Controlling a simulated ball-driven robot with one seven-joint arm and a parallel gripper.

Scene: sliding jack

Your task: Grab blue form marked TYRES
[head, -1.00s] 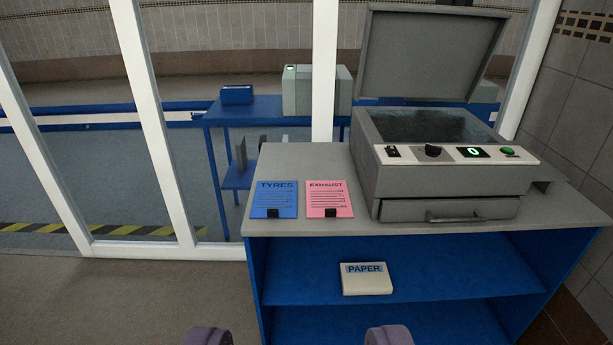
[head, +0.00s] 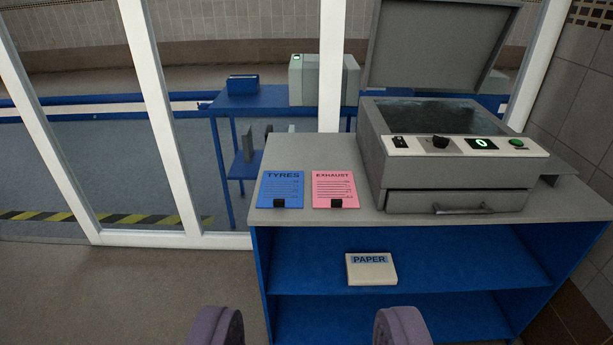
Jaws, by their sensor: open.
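The blue form marked TYRES (head: 282,188) lies on the grey top of the counter (head: 300,160), near its front left corner. A small black tab or clip sits at the form's front edge. My gripper (head: 308,330) shows at the bottom of the picture as two purple fingers set wide apart. It is open, with nothing between the fingers. It is in front of the counter and apart from the form, which appears above and slightly left of the middle of the gap.
A pink form marked EXHAUST (head: 333,188) lies just right of the blue one. A grey copier (head: 450,165) with its lid raised fills the counter's right side. A PAPER pack (head: 371,268) lies on the blue shelf below. White window frames (head: 160,120) stand at left.

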